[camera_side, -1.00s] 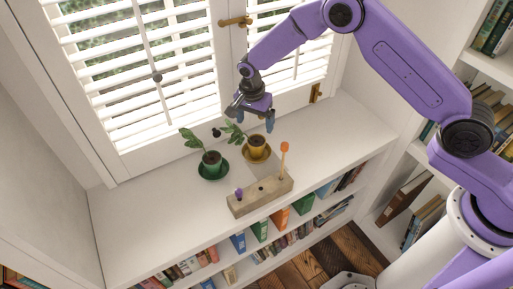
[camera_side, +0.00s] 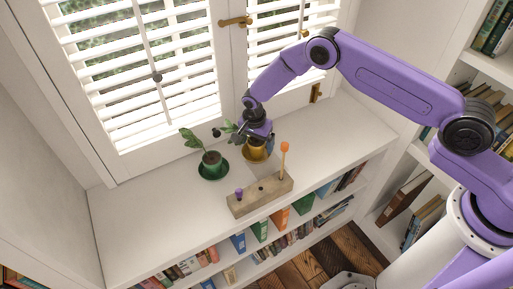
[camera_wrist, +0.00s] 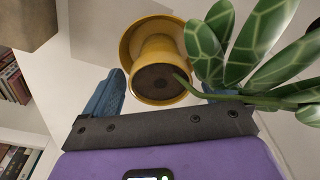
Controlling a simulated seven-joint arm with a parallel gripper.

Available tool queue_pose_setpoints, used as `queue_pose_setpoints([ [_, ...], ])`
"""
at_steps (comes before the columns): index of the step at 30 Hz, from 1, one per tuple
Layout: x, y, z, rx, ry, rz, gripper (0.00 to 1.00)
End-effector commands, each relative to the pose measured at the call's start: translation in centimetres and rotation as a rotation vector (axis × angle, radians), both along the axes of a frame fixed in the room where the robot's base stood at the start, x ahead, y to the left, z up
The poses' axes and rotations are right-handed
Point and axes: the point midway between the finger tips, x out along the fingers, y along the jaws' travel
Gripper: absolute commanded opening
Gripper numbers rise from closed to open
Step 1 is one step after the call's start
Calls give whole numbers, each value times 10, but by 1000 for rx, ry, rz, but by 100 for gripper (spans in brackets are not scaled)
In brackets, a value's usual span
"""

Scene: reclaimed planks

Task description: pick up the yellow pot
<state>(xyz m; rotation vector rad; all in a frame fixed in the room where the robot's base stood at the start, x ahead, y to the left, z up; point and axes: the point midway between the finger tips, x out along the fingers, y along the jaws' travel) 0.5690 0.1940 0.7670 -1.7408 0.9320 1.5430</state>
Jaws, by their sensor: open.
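The yellow pot (camera_side: 255,154) stands on its yellow saucer on the white shelf top, right of the green pot. In the wrist view the yellow pot (camera_wrist: 160,72) lies between the two blue fingers, with dark soil inside and a green leafy plant leaning to the right. My gripper (camera_side: 256,143) is down at the pot from above, open, a finger to each side of it. In the wrist view my gripper (camera_wrist: 163,98) has its right finger mostly hidden behind leaves. I cannot tell whether either finger touches the pot.
A green pot (camera_side: 211,159) with a plant stands close on the left. A wooden block (camera_side: 260,196) with an orange-topped stick (camera_side: 284,149) and a purple knob (camera_side: 239,192) lies in front. The shuttered window is close behind. The shelf top is clear at far left and right.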

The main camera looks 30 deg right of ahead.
Motion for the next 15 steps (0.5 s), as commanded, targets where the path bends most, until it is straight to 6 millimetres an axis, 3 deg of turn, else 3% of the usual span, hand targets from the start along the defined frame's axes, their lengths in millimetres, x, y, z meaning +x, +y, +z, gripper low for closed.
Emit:
queue_pose_setpoints([
  [8,0,0,-1,1,-2,0,88],
  [12,0,0,-2,1,-1,0,43],
  [15,1,0,-1,1,-2,0,16],
])
